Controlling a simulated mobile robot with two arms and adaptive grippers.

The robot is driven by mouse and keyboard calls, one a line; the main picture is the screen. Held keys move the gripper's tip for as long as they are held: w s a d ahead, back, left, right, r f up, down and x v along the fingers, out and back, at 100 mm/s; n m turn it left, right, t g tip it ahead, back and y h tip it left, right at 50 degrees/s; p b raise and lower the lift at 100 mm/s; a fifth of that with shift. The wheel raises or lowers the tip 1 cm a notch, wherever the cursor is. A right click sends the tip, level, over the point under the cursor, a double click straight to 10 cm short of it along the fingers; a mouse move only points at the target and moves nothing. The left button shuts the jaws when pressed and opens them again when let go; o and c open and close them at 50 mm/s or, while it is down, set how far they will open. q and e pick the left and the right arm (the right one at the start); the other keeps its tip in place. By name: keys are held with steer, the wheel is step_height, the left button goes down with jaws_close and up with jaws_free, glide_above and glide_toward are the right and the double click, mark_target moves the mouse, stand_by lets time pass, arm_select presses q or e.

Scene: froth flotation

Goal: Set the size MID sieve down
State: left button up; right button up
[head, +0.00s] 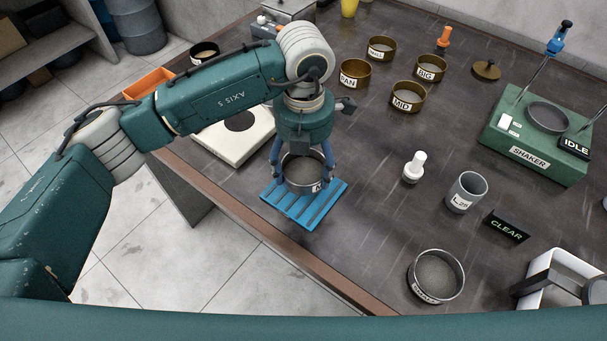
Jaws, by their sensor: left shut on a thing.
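My left gripper (304,182) points down and is shut on a round steel dish (304,170) with grey contents. The dish is at the blue slatted rack (300,207); I cannot tell whether it rests on the rack or is just above it. Its label is mostly hidden by a finger. A brass sieve (406,107) labelled MID stands on the table to the right, apart from the gripper. My right gripper is not in view.
Brass rings labelled PAN (355,82) and BIG (430,77) stand near the MID one. A green shaker (530,160), a white bottle (413,172), a grey beaker (467,200) and another steel dish (436,290) stand right. The table between is clear.

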mark_target(304, 176)
arm_select(q)
step_height(304, 176, down, 4)
steer(key=shift+f+p, duration=0.25)
steer(key=shift+p, duration=0.2)
steer(key=shift+f, duration=0.1)
steer(key=shift+f, duration=0.15)
steer(key=o, duration=1.4)
steer(key=shift+c, duration=0.2)
